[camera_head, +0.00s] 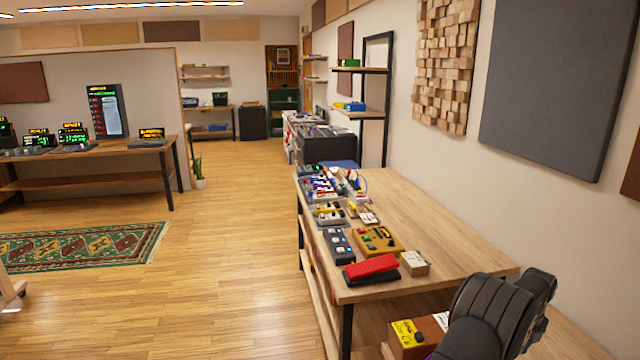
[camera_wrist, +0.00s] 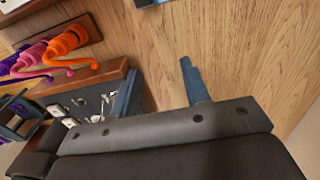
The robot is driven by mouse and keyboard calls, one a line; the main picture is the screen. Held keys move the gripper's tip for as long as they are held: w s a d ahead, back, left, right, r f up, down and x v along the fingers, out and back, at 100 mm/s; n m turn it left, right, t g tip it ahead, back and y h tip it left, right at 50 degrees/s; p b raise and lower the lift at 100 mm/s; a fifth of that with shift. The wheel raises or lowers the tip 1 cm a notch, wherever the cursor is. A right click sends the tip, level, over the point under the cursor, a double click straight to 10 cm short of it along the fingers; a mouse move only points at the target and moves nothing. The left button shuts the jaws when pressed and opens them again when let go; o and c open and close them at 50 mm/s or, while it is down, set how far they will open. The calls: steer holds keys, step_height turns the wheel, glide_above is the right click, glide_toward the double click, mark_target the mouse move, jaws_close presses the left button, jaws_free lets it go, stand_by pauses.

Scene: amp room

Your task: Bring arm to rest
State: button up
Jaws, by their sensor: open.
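My arm (camera_head: 495,315) shows at the lower right of the head view, folded in front of the near end of the workbench. My gripper is not clear in the head view. In the wrist view my gripper (camera_wrist: 160,68) has its two blue-grey fingers apart, with wood surface showing between them and nothing held. The left finger appears beside a dark tray (camera_wrist: 88,103) of small metal parts; I cannot tell whether it touches it.
The long workbench (camera_head: 430,225) holds several effect pedals, including a red pedal (camera_head: 371,268), and a small box (camera_head: 414,262). Orange coiled cable (camera_wrist: 67,40) lies at the upper left of the wrist view. Floor left of the bench (camera_head: 220,270) is clear.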

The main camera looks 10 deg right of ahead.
steer(key=s+r, duration=0.3)
steer(key=s, duration=0.2)
steer(key=w+a+r+n, duration=0.3)
steer(key=a+n, duration=0.3)
steer(key=n, duration=0.3)
steer(key=w+a+r+n, duration=0.4)
steer(key=a+n, duration=0.3)
steer(key=n, duration=0.2)
steer(key=shift+w, duration=0.25)
